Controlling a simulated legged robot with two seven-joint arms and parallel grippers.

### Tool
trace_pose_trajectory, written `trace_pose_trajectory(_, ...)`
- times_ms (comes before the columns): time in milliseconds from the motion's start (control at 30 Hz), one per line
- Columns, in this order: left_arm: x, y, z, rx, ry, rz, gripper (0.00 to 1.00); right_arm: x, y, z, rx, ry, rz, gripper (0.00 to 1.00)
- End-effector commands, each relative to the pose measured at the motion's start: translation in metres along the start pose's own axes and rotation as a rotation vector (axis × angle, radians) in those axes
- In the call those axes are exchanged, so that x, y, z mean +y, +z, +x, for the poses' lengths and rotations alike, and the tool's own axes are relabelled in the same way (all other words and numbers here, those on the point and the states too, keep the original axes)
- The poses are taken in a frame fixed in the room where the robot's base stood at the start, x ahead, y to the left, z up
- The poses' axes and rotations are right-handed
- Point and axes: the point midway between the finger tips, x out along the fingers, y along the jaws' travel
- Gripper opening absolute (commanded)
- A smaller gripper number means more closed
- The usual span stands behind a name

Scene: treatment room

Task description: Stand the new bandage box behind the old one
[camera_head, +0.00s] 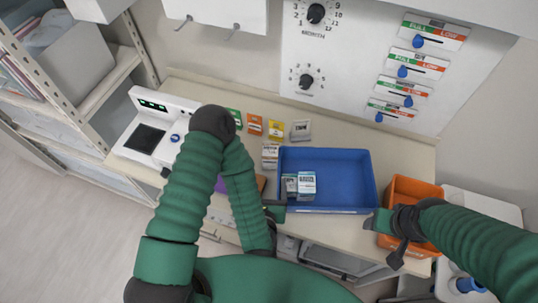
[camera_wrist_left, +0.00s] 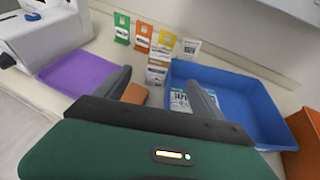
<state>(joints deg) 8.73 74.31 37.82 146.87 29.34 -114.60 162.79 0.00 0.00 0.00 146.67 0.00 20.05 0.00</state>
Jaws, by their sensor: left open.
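Two small white and teal boxes stand side by side in the front left corner of the blue tray (camera_head: 345,165): a left box (camera_head: 291,186) and a right box (camera_head: 307,184). I cannot tell which is the new or old bandage box. My left gripper (camera_wrist_left: 162,92) is open and empty at the tray's left side. One finger reaches over the tray's left part, partly hiding a white box (camera_wrist_left: 180,101) there; the other is outside it. My right gripper (camera_head: 388,238) is by the orange bin (camera_head: 414,188); its jaws do not show clearly.
A white device (camera_head: 155,130) stands far left.

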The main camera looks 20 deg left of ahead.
Motion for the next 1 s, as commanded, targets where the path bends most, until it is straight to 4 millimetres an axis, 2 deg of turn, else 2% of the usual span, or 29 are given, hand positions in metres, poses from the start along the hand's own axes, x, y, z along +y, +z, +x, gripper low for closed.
trace_pose_trajectory(167,0.001,-0.012,0.015,0.015,0.011,-0.006,0.78,0.0,0.005,0.022,0.0,0.0,0.0,0.62)
trace_pose_trajectory(267,0.002,-0.01,0.028,0.008,0.012,-0.009,0.78,0.0,0.008,0.035,0.0,0.0,0.0,0.62)
trace_pose_trajectory(400,0.003,-0.004,0.06,-0.011,0.012,-0.001,0.78,0.0,0.012,0.051,0.0,0.0,0.0,0.62)
trace_pose_trajectory(467,0.002,0.004,0.072,-0.007,0.012,-0.001,0.78,0.0,0.01,0.041,-0.001,0.0,0.0,0.62)
trace_pose_trajectory(600,0.001,0.003,0.102,-0.004,0.008,0.0,0.78,0.0,0.008,0.035,0.0,0.0,0.0,0.62)
trace_pose_trajectory(767,0.0,0.003,0.119,-0.002,0.006,0.001,0.78,0.0,0.007,0.031,0.0,0.0,0.0,0.62)
trace_pose_trajectory(900,-0.002,0.007,0.143,-0.004,0.006,0.0,0.78,0.0,0.004,0.018,0.0,0.0,0.0,0.62)
trace_pose_trajectory(1000,-0.001,0.004,0.16,-0.002,0.007,0.0,0.78,0.0,0.004,0.015,0.0,0.0,0.0,0.62)
